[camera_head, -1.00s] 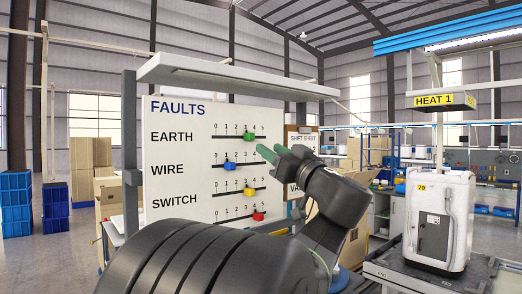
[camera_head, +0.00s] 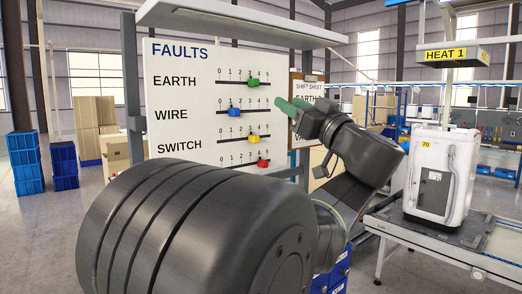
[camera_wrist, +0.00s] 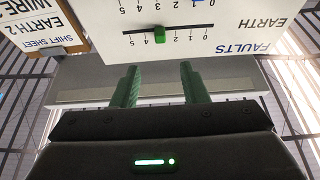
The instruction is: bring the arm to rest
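My gripper (camera_head: 288,106) is to the right of the fault board's sliders in the head view, pointing up and left toward the board. In the wrist view its two green fingers (camera_wrist: 158,82) stand apart with nothing between them. The green slider (camera_head: 253,81) on the EARTH row sits at about 3. It also shows in the wrist view (camera_wrist: 159,35), beyond the fingertips and clear of them. The blue slider (camera_head: 234,112) sits near 1, the yellow slider (camera_head: 253,139) near 3 and the red slider (camera_head: 263,162) near 4.
The white FAULTS board (camera_head: 180,75) has a shelf (camera_head: 235,25) jutting out above it. A brown SHIFT SHEET board (camera_head: 294,76) stands at its right. A white appliance (camera_head: 436,170) stands on a conveyor (camera_head: 420,233) at right. Blue crates (camera_head: 26,165) stand at left.

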